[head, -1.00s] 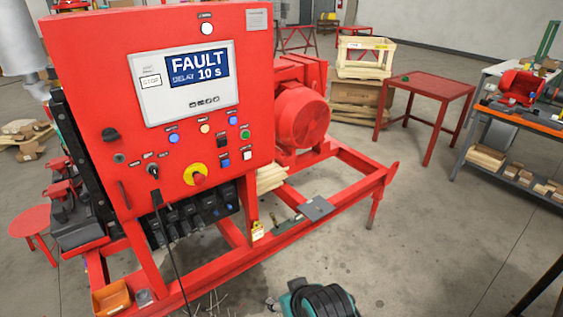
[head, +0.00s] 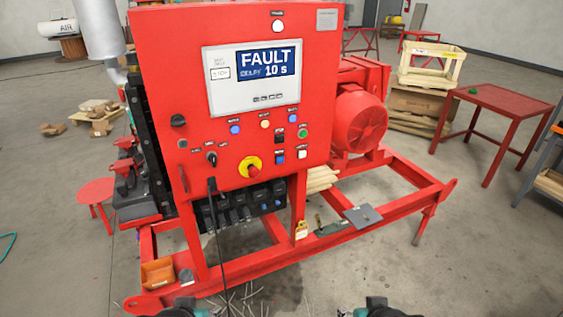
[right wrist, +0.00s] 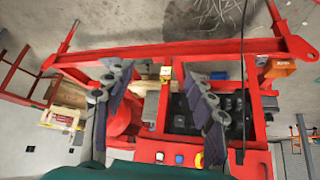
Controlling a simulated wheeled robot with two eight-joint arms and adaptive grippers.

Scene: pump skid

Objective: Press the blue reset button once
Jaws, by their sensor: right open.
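The red control panel (head: 232,170) faces me in the head view, its screen (head: 252,76) reading FAULT and DELAY 10 s. Several blue buttons show: one left of centre (head: 235,129), one at upper right (head: 293,118) and one lower down (head: 280,160). Their labels are too small to read, so I cannot tell which is reset. In the right wrist view, turned upside down, a blue button (right wrist: 179,159) shows at the bottom. My right gripper (right wrist: 153,80) is open and empty, apart from the panel. Teal parts of my left arm show at the head view's bottom edge; its fingers are hidden.
A yellow-ringed red stop knob (head: 251,168), a green button (head: 303,133) and a white button (head: 302,154) sit near the blue ones. A black cable (head: 217,225) hangs in front. The red skid frame (head: 390,214) extends right. Open floor lies before it.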

